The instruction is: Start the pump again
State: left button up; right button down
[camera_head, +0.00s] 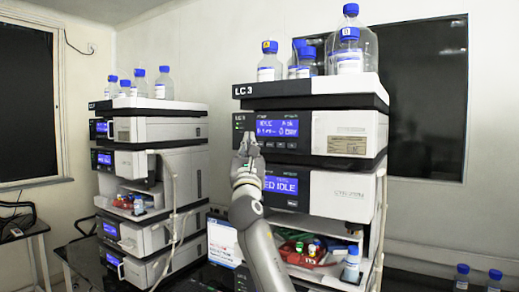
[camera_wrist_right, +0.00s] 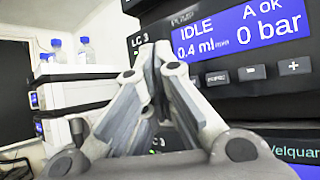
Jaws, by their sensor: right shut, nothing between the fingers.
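The pump module (camera_head: 318,129) is the upper unit of the stack marked LC 3. Its blue display (camera_wrist_right: 240,32) reads IDLE, A ok, 0.4 ml/min and 0 bar in the right wrist view. Below the display is a row of dark buttons, including a minus button (camera_wrist_right: 250,73) and a plus button (camera_wrist_right: 294,66). My right gripper (camera_head: 249,138) is shut and empty in front of the panel's left end, left of the display. In the right wrist view its fingertips (camera_wrist_right: 157,52) cover part of the panel; contact cannot be told. My left gripper is not in view.
Blue-capped bottles (camera_head: 350,52) stand on top of this stack. A lower module display (camera_head: 281,184) also reads IDLE. An open shelf (camera_head: 330,270) holds small vials and a bottle. A second stack (camera_head: 160,130) stands at the left.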

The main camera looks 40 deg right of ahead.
jog(key=shift+w+d+r, duration=0.1)
jog(key=shift+w+d, duration=0.1)
jog(key=shift+d, duration=0.25)
jog(key=shift+w+d, duration=0.15)
jog(key=shift+d, duration=0.3)
jog(key=shift+d, duration=0.1)
dwell(0.8)
jog(key=shift+w+d, duration=0.15)
jog(key=shift+d, duration=0.15)
jog(key=shift+w+d+p, duration=0.15)
jog(key=shift+d+p, duration=0.2)
dwell(0.6)
dwell(0.4)
jog(key=shift+s+a+p, duration=0.35)
jog(key=shift+a+p, duration=0.05)
jog(key=shift+a, duration=0.35)
